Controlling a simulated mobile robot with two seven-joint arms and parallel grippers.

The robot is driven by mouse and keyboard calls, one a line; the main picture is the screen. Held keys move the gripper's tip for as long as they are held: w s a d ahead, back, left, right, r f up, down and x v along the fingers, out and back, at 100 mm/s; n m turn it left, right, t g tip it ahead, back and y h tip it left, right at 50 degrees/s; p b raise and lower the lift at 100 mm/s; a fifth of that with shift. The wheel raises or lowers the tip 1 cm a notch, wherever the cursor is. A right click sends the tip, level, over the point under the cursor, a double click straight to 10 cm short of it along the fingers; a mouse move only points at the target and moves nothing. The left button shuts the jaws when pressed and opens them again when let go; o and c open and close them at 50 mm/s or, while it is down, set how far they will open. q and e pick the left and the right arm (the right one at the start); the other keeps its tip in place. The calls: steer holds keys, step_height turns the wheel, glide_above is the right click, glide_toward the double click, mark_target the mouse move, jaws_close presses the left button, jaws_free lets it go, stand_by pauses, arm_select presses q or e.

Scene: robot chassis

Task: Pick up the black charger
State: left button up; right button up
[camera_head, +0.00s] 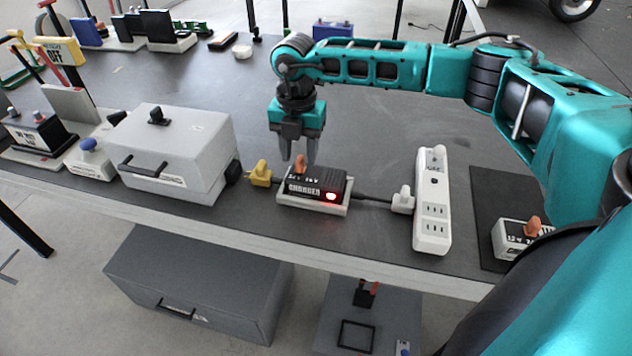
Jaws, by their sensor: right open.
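The black charger (330,187) sits on a light base on the dark table. It has an orange knob on top, a "CHARGER" label and a lit red light on its front right. A cable runs from it to the right. My right gripper (299,160) points down over the charger's top, its fingertips just behind and around the orange knob. The gripper is open; I cannot tell whether its fingers touch the knob. My left gripper is not in view.
A white power strip (433,205) with a plug stands right of the charger. A yellow plug (260,173) and a grey box (170,150) stand to its left. A second charger-like block (518,235) lies on a dark mat at right. The table behind is mostly clear.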

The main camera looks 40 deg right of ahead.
steer(key=shift+f, duration=1.35)
steer(key=shift+c, duration=0.4)
jaws_close()
steer(key=shift+r, duration=0.1)
